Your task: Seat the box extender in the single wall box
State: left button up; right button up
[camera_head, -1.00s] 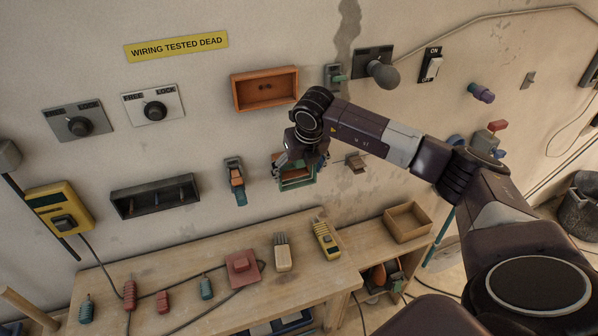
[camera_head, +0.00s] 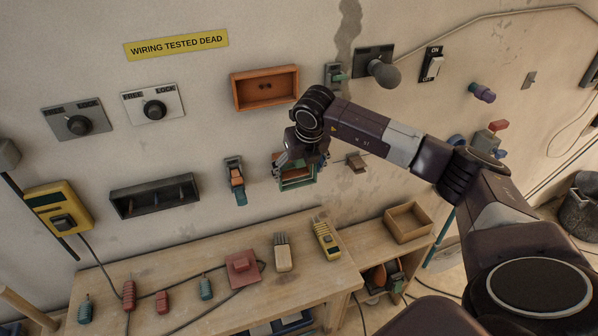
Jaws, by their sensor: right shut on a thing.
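My right gripper (camera_head: 297,160) reaches in from the right and is at the wall, pointing down in the picture. It is shut on a green open frame (camera_head: 297,185), which looks like the box extender. The gripper and wrist hide the frame's upper part. The frame is at or close to the wall. A brownish edge shows beside it, perhaps part of the single wall box, which is mostly hidden. I cannot tell whether the frame is inside that box, flush or apart from it. My left gripper is not in view.
An orange wall box (camera_head: 265,107) is above the gripper and a long dark box (camera_head: 155,212) is to the left. A small orange-and-blue wall fitting (camera_head: 236,181) is close on the left, a brown one (camera_head: 356,163) on the right. The bench (camera_head: 215,268) below holds several tools.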

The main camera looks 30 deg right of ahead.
jog(key=shift+b, duration=0.3)
jog(key=shift+w, duration=0.15)
jog(key=shift+w+d+b, duration=0.15)
jog(key=shift+w+b, duration=0.05)
jog(key=shift+w, duration=0.35)
jog(key=shift+w+d+b, duration=0.15)
jog(key=shift+w+b, duration=0.05)
jog(key=shift+w, duration=0.3)
jog(key=shift+r, duration=0.1)
jog(key=o, duration=1.9)
jog(key=shift+c, duration=0.2)
